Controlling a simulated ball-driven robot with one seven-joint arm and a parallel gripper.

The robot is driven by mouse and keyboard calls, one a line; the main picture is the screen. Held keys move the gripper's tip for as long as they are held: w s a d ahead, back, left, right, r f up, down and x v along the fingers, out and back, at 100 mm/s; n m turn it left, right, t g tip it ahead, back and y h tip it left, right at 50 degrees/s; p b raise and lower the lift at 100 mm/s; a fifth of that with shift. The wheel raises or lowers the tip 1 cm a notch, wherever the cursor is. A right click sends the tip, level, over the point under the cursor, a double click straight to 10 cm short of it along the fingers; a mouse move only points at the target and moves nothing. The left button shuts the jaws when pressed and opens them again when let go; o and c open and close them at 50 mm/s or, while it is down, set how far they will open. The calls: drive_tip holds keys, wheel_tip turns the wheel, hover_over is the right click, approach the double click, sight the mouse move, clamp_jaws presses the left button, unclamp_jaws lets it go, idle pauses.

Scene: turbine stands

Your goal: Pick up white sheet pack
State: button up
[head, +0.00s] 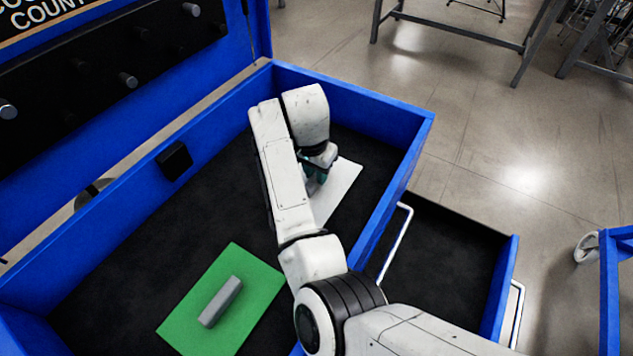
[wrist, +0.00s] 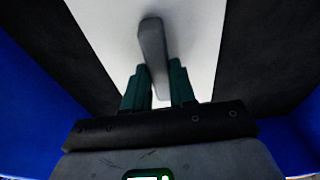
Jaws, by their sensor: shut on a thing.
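The white sheet pack (head: 342,187) is a flat white sheet with a grey bar on top, inside the blue-walled tray. It is partly hidden by my arm in the head view. In the wrist view the white sheet (wrist: 203,45) fills the middle, with the grey bar (wrist: 152,42) standing out from it. My gripper (wrist: 158,82) has its two dark green fingers either side of the near end of the bar and is shut on it. My gripper (head: 315,178) also shows over the sheet in the head view. I cannot tell whether the sheet is clear of the tray floor.
A green sheet (head: 248,283) with a grey bar (head: 221,302) lies nearer in the tray. Blue walls (head: 350,95) surround the black tray floor. An open drawer (head: 445,260) juts out at right. A pegged back panel (head: 110,60) stands at left.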

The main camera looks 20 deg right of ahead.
clamp_jaws()
wheel_tip(320, 180, up, 18)
idle(0.7)
drive_tip(key=shift+o, duration=0.8)
unclamp_jaws()
clamp_jaws()
